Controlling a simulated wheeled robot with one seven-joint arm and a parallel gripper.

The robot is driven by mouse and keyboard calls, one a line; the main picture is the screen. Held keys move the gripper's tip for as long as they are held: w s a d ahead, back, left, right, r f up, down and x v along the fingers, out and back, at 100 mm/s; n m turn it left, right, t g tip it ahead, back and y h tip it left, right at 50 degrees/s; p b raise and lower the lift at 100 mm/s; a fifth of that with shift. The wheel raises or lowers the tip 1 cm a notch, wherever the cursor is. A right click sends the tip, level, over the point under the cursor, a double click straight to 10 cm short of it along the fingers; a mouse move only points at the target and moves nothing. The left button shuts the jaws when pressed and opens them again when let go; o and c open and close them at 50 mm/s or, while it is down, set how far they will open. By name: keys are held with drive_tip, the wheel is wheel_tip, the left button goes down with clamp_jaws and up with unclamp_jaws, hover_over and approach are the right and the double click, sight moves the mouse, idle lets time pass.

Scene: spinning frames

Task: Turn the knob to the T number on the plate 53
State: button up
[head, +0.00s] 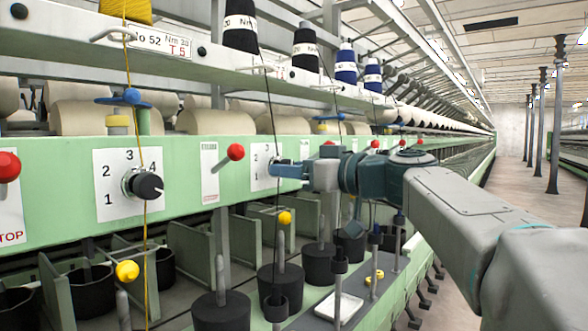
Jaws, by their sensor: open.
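My gripper (286,170) reaches left to the second dial panel (259,157) on the green rail. It is open, with its fingers at the middle of that panel. The knob there is hidden by the fingers, so I cannot tell its setting or whether they touch it. Numbers 1, 2 and 3 show on this panel. Above it, a small plate (279,73) with red print is too small to read. Below that plate is a black knob (148,186) on a dial marked 1 to 4.
Red ball-ended levers (235,152) stick out from the rail. Yellow (127,152) and black threads hang down in front. Thread cones (239,28) stand on the shelf above. Black pots and a white tray (338,308) are below; the aisle at right is clear.

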drive_tip(key=shift+a, duration=0.1)
drive_tip(key=c, duration=0.9)
drive_tip(key=shift+c, duration=0.2)
drive_tip(key=shift+f+m, duration=0.1)
drive_tip(key=shift+m, duration=0.2)
drive_tip(key=shift+r+m+p, duration=0.2)
drive_tip(key=shift+m+p, duration=2.1)
drive_tip(key=shift+m, duration=9.3)
